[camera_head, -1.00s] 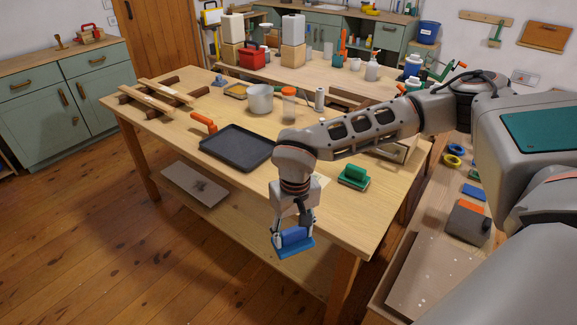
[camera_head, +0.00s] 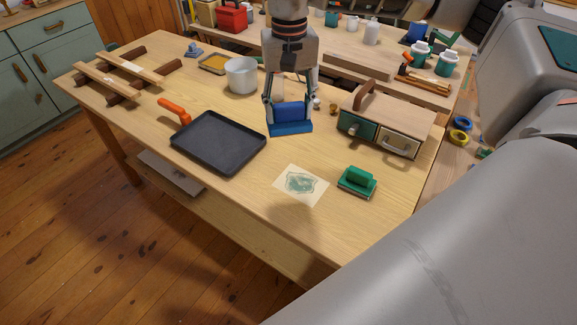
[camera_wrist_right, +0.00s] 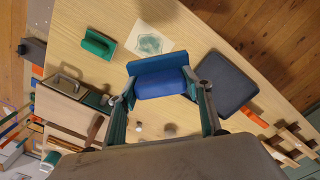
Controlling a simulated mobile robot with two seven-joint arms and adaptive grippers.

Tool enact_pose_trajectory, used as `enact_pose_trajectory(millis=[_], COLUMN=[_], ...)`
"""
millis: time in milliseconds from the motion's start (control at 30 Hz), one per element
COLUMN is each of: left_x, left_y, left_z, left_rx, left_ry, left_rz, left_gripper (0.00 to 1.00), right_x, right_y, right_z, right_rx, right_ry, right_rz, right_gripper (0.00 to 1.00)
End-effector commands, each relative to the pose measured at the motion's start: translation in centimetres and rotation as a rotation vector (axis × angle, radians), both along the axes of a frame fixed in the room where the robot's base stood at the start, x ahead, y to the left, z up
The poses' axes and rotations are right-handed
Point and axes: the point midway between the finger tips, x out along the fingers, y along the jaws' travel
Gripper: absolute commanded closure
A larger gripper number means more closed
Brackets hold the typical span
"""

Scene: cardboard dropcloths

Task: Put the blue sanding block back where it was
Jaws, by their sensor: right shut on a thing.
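The blue sanding block (camera_head: 290,118) is between the fingers of my right gripper (camera_head: 290,98), which is shut on it above the table (camera_head: 235,185). It also shows in the right wrist view (camera_wrist_right: 160,80), with a finger on each side. A green sanding block (camera_head: 357,181) rests near the table's front right part, and a paper sheet with a green print (camera_head: 301,184) lies beside it. My left gripper is not in view.
A black tray (camera_head: 220,142) lies left of the held block. A white pot (camera_head: 241,75) stands behind it, and a wooden box with drawers (camera_head: 388,121) stands to the right. Wooden racks (camera_head: 125,72) lie at the far left. Bare tabletop lies around the paper.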

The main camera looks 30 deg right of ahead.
Motion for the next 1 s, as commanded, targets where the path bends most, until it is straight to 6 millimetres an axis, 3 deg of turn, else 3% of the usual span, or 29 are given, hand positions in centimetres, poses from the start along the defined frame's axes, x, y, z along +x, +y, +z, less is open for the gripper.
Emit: enact_pose_trajectory(millis=[167,700,1000], left_x=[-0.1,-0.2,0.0], left_y=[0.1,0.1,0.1], left_z=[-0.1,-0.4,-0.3], left_rx=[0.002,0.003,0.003], left_ry=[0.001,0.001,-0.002], left_rz=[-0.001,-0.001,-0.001], left_gripper=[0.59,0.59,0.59], right_x=[-0.1,-0.1,0.0], right_y=[-0.1,0.0,0.0], right_z=[-1.2,-13.6,-15.9], right_rx=[0.000,0.000,-0.001], right_ry=[0.004,0.003,0.001], right_rz=[-0.005,-0.003,-0.005], right_gripper=[0.74,0.74,0.74])
